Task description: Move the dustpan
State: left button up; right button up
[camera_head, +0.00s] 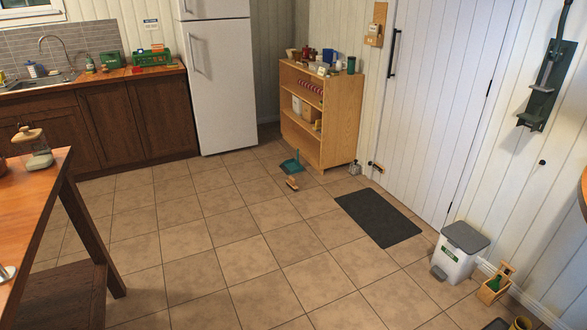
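A teal dustpan (292,165) lies on the tiled floor at the front left foot of the wooden shelf. A small light-wood piece (291,183) lies just in front of it. I cannot tell whether this is a brush or part of the dustpan. Neither of my grippers shows in the head view, and nothing is seen touching the dustpan.
The wooden shelf (335,135) stands behind the dustpan, right of the white fridge (220,85). A dark mat (378,217) lies by the white door. A lidded bin (457,255) stands at right. A wooden table (30,205) fills the left edge. The central floor is clear.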

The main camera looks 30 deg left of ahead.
aim_at(291, 166)
jog(key=i+j+u, duration=0.25)
jog(key=u, duration=0.2)
jog(key=i+j+u, duration=0.1)
jog(key=i+u, duration=0.75)
jog(key=i+j, duration=0.1)
jog(key=i, duration=1.7)
